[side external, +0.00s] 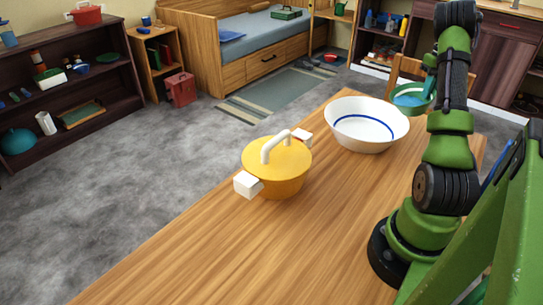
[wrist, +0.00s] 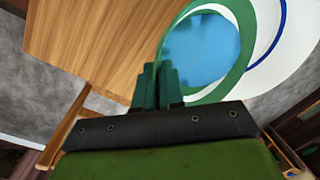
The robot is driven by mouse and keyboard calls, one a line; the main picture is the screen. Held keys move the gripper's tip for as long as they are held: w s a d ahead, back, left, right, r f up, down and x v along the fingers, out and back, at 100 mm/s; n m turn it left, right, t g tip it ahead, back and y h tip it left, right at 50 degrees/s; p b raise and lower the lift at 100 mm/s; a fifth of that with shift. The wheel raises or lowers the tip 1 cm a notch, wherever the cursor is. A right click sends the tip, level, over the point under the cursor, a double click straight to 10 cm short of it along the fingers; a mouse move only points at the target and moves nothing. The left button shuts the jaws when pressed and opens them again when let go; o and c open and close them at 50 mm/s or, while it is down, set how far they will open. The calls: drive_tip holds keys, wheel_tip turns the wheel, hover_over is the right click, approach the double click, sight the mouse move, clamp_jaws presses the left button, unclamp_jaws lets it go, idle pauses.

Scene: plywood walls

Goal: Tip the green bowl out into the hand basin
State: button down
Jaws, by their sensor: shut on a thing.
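The green bowl (side external: 418,107) is held above the table at the right of the side view, close to the basin's far right rim. It holds something blue (wrist: 200,48), seen from above in the wrist view, where the bowl's green rim (wrist: 245,22) circles it. My gripper (wrist: 158,88) is shut on the bowl's near rim; in the side view the arm partly hides it. The white hand basin (side external: 366,133) with a blue ring stands upright on the table. It also shows beyond the bowl in the wrist view (wrist: 266,78). Its inside looks empty.
A yellow pot (side external: 278,178) with a lid and white handles stands on the wooden table (side external: 215,240), left of the basin. The front of the table is clear. A wooden chair (side external: 402,66) stands behind the far table edge. Shelves and a bed lie farther off.

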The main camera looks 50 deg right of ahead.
sight(417, 88)
drive_tip(key=shift+w+a+r+g+h, duration=0.15)
drive_tip(key=shift+w+a+g+h, duration=0.35)
drive_tip(key=shift+w+a+g, duration=0.3)
drive_tip(key=shift+w+a+r+g+h, duration=0.1)
drive_tip(key=shift+w+a+g+h, duration=0.45)
drive_tip(key=shift+w, duration=0.45)
idle(0.6)
drive_tip(key=shift+w+a+r+g+h, duration=0.55)
drive_tip(key=shift+w+r+g+h, duration=0.1)
drive_tip(key=shift+w+r+g, duration=0.15)
drive_tip(key=shift+w+a+r+g+h, duration=0.5)
drive_tip(key=shift+w+r+g+h, duration=0.15)
drive_tip(key=shift+r+g, duration=0.2)
idle(1.6)
drive_tip(key=s+d+f+t+y, duration=0.1)
drive_tip(key=s+f+t+y, duration=0.1)
drive_tip(key=shift+s+d+f+t, duration=0.3)
drive_tip(key=shift+d, duration=0.1)
drive_tip(key=shift+f, duration=0.15)
drive_tip(key=shift+s+d+f+t+y, duration=0.2)
drive_tip(key=shift+t+y, duration=0.05)
drive_tip(key=shift+t, duration=0.05)
drive_tip(key=s+d+f+t+y, duration=0.3)
drive_tip(key=s+d+t+y, duration=0.1)
drive_tip(key=s+d+t, duration=0.1)
drive_tip(key=shift+s+f+t+y, duration=0.15)
drive_tip(key=shift+s+t+y, duration=0.2)
drive_tip(key=shift+s, duration=0.5)
drive_tip(key=shift+d, duration=0.1)
